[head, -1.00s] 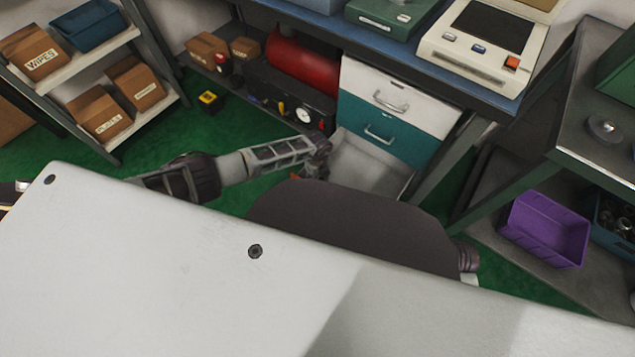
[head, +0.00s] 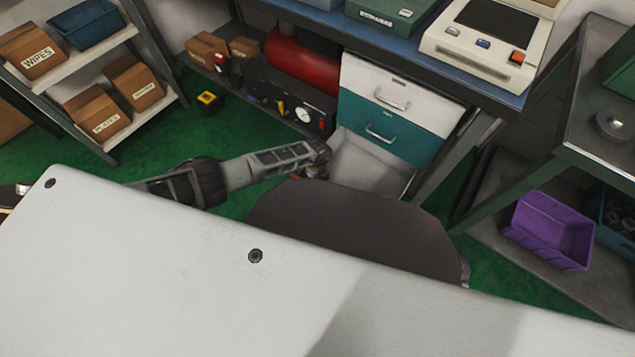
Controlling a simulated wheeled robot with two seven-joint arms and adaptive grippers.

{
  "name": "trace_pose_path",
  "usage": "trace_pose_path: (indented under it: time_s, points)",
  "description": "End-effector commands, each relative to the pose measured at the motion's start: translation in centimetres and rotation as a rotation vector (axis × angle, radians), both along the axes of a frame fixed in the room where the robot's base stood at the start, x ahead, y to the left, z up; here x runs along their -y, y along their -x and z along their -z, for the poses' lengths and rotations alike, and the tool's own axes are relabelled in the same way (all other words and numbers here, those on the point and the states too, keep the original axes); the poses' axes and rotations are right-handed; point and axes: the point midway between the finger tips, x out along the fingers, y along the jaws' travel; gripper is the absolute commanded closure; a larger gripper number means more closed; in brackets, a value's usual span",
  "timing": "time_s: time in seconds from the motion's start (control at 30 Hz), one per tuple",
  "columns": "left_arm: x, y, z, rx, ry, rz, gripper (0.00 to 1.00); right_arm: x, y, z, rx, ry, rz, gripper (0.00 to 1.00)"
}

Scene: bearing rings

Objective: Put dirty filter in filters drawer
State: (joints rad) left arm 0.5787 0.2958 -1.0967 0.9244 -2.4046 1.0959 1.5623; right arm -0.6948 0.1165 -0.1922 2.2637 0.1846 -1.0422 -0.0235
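A drawer unit stands under the blue bench, with a white drawer (head: 400,92) on top and a teal drawer (head: 385,128) below, both shut. Below them a pale drawer (head: 368,166) is pulled open, and its visible inside looks bare; its near part is hidden by my own body. My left gripper (head: 320,168) is at the left edge of this open drawer; it is small and partly turned away, so I cannot tell its opening or whether it holds anything. No dirty filter can be made out. My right gripper is not in view.
A red cylinder (head: 300,66) and a dark gauge panel (head: 290,100) sit left of the drawers. Shelves with boxes (head: 98,112) stand at the left. A grey table (head: 590,140) with a purple bin (head: 550,230) below is at the right. Green floor (head: 150,145) is open at left.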

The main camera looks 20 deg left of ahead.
Motion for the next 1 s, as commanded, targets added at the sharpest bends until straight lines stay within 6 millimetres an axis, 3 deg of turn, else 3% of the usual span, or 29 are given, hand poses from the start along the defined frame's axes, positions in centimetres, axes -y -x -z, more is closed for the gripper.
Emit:
trace_pose_path:
  time_s: [0.23,0.27,0.43,1.0]
  points:
    - [0.01,-0.01,0.27,0.0,0.0,0.0,0.82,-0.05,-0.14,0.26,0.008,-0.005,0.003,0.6]
    - [0.0,0.0,0.29,0.0,0.0,0.0,0.56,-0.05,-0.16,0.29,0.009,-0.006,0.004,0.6]
    - [0.0,0.0,0.24,0.0,0.0,0.0,0.36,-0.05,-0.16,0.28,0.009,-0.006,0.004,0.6]
    - [0.01,-0.02,-0.43,0.001,0.001,0.0,0.36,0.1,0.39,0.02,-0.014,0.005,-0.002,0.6]
